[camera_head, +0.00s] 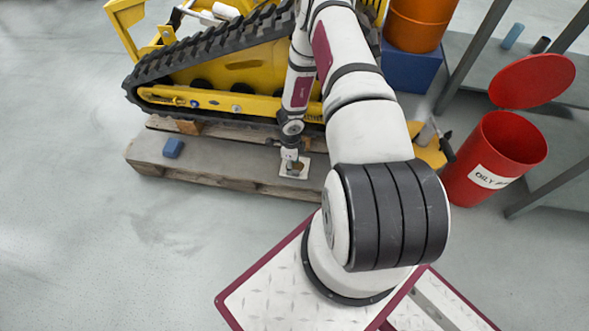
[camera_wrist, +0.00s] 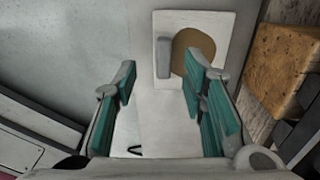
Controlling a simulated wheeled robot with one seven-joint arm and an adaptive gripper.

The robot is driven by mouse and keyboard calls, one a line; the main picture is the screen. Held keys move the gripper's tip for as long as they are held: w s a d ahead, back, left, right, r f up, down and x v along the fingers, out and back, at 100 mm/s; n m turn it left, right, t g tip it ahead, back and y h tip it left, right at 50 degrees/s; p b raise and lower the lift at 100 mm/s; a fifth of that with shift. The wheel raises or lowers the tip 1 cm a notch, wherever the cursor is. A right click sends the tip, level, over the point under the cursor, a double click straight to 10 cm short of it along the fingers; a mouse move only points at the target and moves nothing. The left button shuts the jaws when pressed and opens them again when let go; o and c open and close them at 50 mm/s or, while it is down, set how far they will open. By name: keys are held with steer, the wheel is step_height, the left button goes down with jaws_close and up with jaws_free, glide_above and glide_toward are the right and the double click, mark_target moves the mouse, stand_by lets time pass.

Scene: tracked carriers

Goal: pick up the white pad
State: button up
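The white pad (camera_head: 303,161) lies flat on the grey pallet deck under my gripper (camera_head: 291,163) in the head view. In the wrist view the white pad (camera_wrist: 223,24) is a pale square with a round tan patch and a raised light-grey ridge on its left part. My gripper (camera_wrist: 160,78) is open there, with its teal-lined fingers apart and nothing between them. The ridge shows beyond the fingertips, between them. The right finger covers part of the tan patch. I cannot tell whether the fingers touch the pad.
A yellow tracked machine (camera_head: 240,68) stands on the pallet (camera_head: 232,161) close behind my gripper. A wooden block (camera_wrist: 285,65) is right of the pad. A red bin (camera_head: 515,140) with an open lid stands right. Floor at left is clear.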

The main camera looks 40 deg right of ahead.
mark_target(300, 170)
steer(key=f+b, duration=0.1)
steer(key=f, duration=0.1)
steer(key=f+b, duration=0.1)
steer(key=f, duration=0.2)
steer(key=shift+w+d+b, duration=0.1)
steer(key=shift+d+b, duration=0.1)
steer(key=shift+b, duration=0.1)
steer(key=shift+r, duration=0.1)
jaws_close()
